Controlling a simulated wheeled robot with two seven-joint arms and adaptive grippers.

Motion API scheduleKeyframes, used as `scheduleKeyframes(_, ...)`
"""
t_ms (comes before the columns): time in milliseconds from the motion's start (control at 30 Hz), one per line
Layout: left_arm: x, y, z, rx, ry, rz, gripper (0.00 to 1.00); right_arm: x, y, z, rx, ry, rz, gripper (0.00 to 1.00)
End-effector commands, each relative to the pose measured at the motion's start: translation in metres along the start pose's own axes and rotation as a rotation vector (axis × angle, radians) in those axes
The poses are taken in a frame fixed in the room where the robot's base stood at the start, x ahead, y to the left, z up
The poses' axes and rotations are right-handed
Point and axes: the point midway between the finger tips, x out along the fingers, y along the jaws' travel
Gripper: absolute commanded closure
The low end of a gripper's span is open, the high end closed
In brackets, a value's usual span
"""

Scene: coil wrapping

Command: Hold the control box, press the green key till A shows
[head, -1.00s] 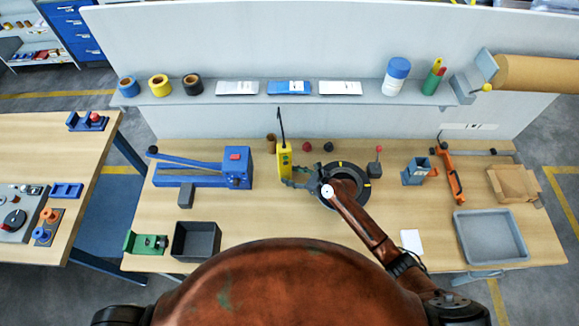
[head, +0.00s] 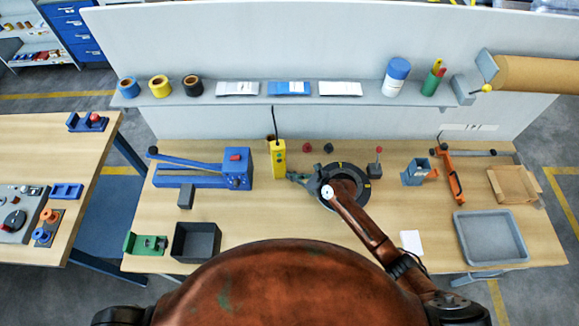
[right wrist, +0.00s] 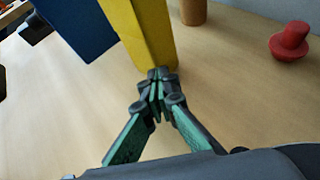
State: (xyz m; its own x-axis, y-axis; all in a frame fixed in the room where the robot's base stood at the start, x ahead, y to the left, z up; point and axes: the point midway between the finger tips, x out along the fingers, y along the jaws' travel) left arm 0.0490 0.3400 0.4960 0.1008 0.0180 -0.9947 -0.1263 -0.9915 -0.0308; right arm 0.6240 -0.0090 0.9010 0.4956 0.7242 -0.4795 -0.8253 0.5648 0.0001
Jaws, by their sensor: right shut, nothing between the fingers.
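The yellow control box (head: 278,160) with its thin black antenna stands on the bench, left of the dark round turntable (head: 364,184). Its green key and any letter display cannot be made out now. My right gripper (head: 291,177) is low over the bench, just right of the box's lower part. In the right wrist view the box (right wrist: 143,28) rises behind the shut, empty fingertips (right wrist: 157,76), which overlap its lower corner. I cannot tell whether they touch it. My left gripper is not in view.
A blue lever machine (head: 237,168) stands left of the box. A red knob (head: 307,147) and a dark knob (head: 329,147) sit behind my gripper. A black bin (head: 196,241) is front left. The bench in front of the box is clear.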

Motion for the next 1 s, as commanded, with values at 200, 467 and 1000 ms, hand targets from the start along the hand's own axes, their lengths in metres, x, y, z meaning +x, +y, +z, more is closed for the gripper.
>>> scheduleKeyframes(200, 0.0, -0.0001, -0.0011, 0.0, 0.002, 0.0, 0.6, 0.0001, 0.0001, 0.0002, 0.0, 0.0, 0.0, 0.97)
scheduleKeyframes(467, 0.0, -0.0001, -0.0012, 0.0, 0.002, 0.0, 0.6, 0.0001, 0.0001, 0.0002, 0.0, 0.0, 0.0, 0.79)
scheduleKeyframes(1000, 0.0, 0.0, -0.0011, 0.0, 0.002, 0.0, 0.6, 0.0, 0.0, 0.0001, 0.0, 0.0, 0.0, 0.42)
